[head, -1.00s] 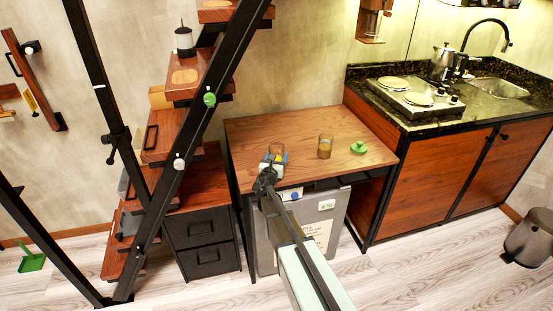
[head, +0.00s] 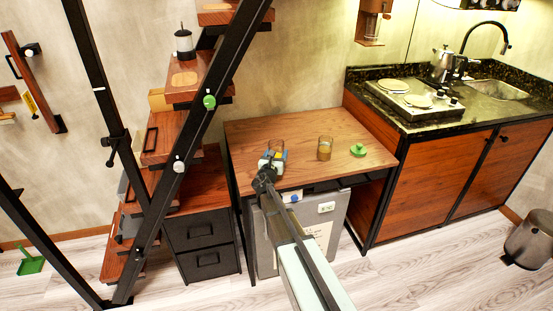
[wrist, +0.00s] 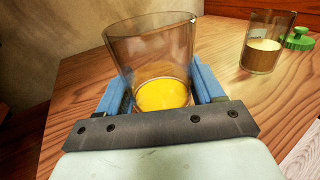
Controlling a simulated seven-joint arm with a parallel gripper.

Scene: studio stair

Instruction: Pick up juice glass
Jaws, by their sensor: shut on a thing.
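The juice glass (wrist: 150,58) is a clear glass with yellow juice at its bottom. It stands between the blue fingers of my gripper (wrist: 163,92) in the wrist view, one finger on each side. My gripper (head: 273,157) is shut on it at the front left of the wooden table. In the head view the glass (head: 277,147) shows just above the fingers. It looks upright. Its base is hidden by my gripper, so I cannot tell whether it touches the table.
A second glass with a brown drink (head: 325,149) stands to the right on the table (head: 250,130). A green lidded thing (head: 359,151) is further right. The open stair (head: 180,140) rises close on the left. The table's back is clear.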

